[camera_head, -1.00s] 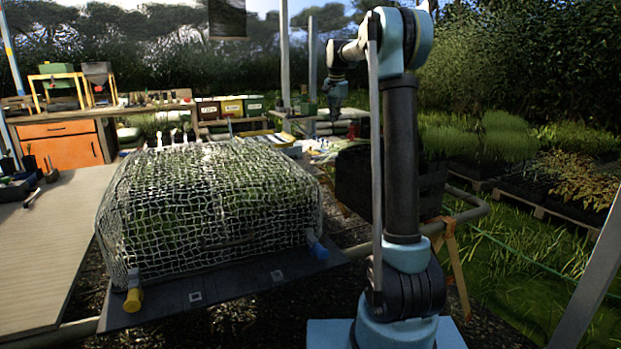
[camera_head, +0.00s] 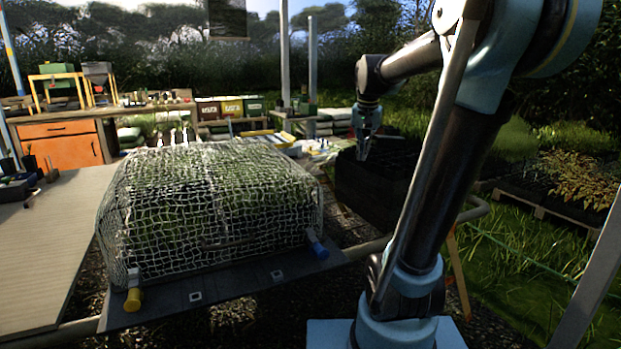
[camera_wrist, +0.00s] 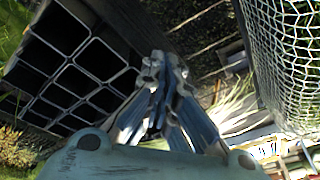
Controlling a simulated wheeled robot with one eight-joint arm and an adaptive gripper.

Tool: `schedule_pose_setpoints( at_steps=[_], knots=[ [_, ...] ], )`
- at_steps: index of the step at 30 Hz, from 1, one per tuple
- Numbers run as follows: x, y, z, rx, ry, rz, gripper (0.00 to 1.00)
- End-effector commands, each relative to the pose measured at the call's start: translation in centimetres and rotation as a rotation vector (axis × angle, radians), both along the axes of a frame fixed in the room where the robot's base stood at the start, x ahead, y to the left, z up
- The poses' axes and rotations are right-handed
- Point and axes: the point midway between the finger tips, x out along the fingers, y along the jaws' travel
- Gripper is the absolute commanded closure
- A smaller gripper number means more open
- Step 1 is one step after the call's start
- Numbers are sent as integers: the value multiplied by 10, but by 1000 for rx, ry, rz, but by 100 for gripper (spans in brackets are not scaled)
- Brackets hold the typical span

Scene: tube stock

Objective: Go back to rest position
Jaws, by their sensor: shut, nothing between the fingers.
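My gripper (camera_head: 363,152) hangs pointing down from my arm in the head view, right of the netted tray and above the dark crate. It is shut and empty. In the wrist view my gripper's fingers (camera_wrist: 162,62) meet at their tips, with nothing held between them.
A net (camera_head: 215,200) covers green plants on a dark board (camera_head: 230,287), with a yellow clip (camera_head: 133,299) and a blue clip (camera_head: 317,245) at its front. A dark crate (camera_head: 350,190) stands to the right; its empty cells (camera_wrist: 75,85) show in the wrist view. A wooden table (camera_head: 50,250) is left.

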Motion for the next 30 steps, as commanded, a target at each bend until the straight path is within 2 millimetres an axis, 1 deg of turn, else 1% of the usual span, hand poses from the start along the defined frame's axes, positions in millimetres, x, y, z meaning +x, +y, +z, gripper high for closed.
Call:
schedule_pose_setpoints(
  at_steps=[1,5,11,15,17,21,24,27,30],
  knots=[
    [-16,-2,-8,-4,1,16,100],
    [-53,-7,-30,-16,5,68,100],
    [-110,-14,-70,-33,10,148,100],
    [-150,-17,-103,-45,14,208,100],
    [-166,-19,-118,-51,16,235,100],
    [-203,-22,-155,-63,20,293,100],
    [-224,-23,-179,-71,22,330,100],
    [-240,-23,-199,-76,24,361,100],
    [-250,-20,-211,-79,26,383,100]
  ],
)
